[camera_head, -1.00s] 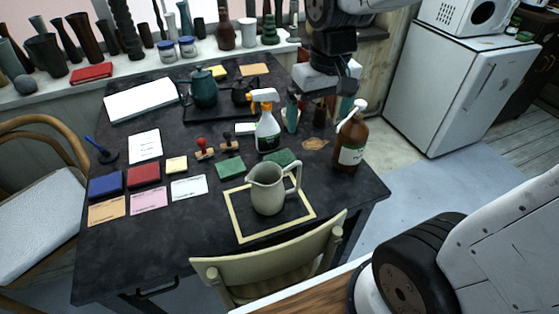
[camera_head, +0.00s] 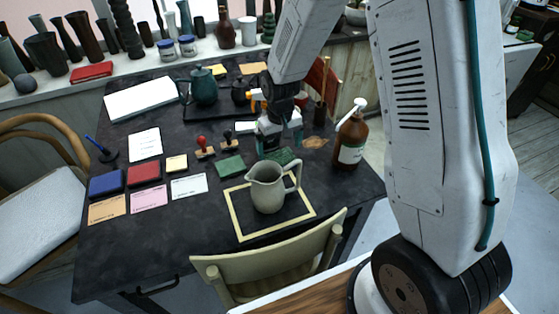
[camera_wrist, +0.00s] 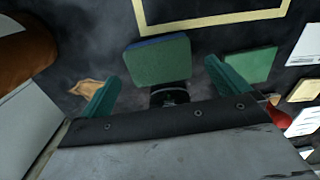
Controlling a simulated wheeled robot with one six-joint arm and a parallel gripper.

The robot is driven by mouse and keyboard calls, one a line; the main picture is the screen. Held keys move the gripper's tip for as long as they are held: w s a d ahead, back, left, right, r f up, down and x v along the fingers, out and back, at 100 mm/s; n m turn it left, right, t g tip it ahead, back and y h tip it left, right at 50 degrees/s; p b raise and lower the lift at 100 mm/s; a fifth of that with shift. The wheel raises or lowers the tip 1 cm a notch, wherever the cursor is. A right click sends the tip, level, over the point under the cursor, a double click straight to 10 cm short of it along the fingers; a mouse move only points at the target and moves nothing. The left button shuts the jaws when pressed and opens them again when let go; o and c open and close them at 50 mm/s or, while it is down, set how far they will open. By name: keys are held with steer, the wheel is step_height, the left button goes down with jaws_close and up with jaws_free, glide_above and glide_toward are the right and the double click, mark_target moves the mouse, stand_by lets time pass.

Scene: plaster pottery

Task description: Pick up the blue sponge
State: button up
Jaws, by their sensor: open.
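The blue sponge (camera_wrist: 160,62) shows a green top and a blue edge in the wrist view. In the head view its green top (camera_head: 284,154) lies flat on the dark table, just behind the pitcher. My gripper (camera_wrist: 168,72) is open and empty, its teal fingers spread to either side of the sponge's near part in the wrist view. In the head view my gripper (camera_head: 279,143) hangs low over the table just behind the sponge and partly covers it. Whether the fingers touch the sponge cannot be told.
A grey-green pitcher (camera_head: 267,189) stands on a yellow-edged mat (camera_head: 240,227) in front. A brown pump bottle (camera_head: 350,142) stands to the right. A spray bottle (camera_head: 257,101) is mostly hidden behind my gripper. A green block (camera_head: 230,166) and stamps (camera_head: 205,149) lie to the left.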

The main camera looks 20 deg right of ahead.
mark_target(280, 158)
step_height(280, 158, down, 4)
steer(key=shift+w+d+f, duration=0.1)
steer(key=shift+w+f, duration=0.05)
steer(key=shift+f, duration=0.05)
steer(key=shift+c, duration=0.3)
steer(key=c, duration=0.7)
steer(key=shift+c, duration=0.2)
steer(key=shift+r, duration=0.15)
step_height(280, 158, up, 10)
steer(key=shift+o, duration=0.4)
